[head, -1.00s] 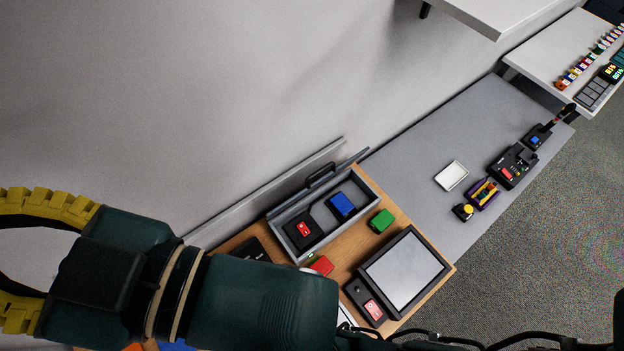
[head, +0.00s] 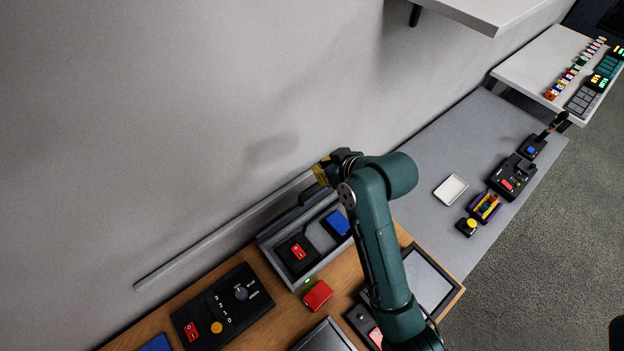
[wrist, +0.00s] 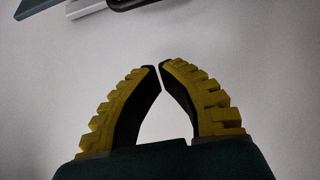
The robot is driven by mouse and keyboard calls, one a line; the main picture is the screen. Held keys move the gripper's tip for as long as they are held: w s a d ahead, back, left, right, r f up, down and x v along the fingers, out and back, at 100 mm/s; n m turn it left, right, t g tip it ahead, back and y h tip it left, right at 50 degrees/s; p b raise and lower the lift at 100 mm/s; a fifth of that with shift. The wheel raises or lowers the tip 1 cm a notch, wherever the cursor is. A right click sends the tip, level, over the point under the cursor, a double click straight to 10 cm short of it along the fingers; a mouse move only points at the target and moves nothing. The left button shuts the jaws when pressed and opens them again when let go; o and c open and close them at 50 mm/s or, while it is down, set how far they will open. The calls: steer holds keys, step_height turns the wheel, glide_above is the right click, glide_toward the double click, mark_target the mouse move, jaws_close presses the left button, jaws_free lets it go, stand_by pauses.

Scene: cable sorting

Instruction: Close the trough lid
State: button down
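The grey trough (head: 322,267) sits on the wooden bench against the wall, holding a black box with a red switch (head: 297,252) and a blue block (head: 337,223). Its lid (head: 285,219) stands raised along the back edge, partly hidden by my arm. My gripper (head: 321,172) is above and behind the trough's right part, near the wall. In the wrist view my gripper's yellow fingers (wrist: 160,67) have their tips together with nothing between them. A dark handle (wrist: 130,4) and a pale bar (wrist: 88,10) show at that view's top edge.
A black control panel (head: 222,308) lies left of the trough. A red block (head: 317,295) is in front of it, and a framed panel (head: 430,280) is partly behind my arm. A white tray (head: 451,189) and several devices rest on the grey table. A shelf (head: 470,15) overhangs above.

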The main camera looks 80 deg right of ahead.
mark_target(309, 199)
steer(key=p+x, duration=0.1)
steer(key=x, duration=0.9)
steer(key=s+a+p, duration=0.1)
steer(key=s+a+f, duration=0.1)
steer(key=shift+s+a+f+p, duration=0.15)
steer(key=shift+a+f+p, duration=0.1)
steer(key=shift+p, duration=0.1)
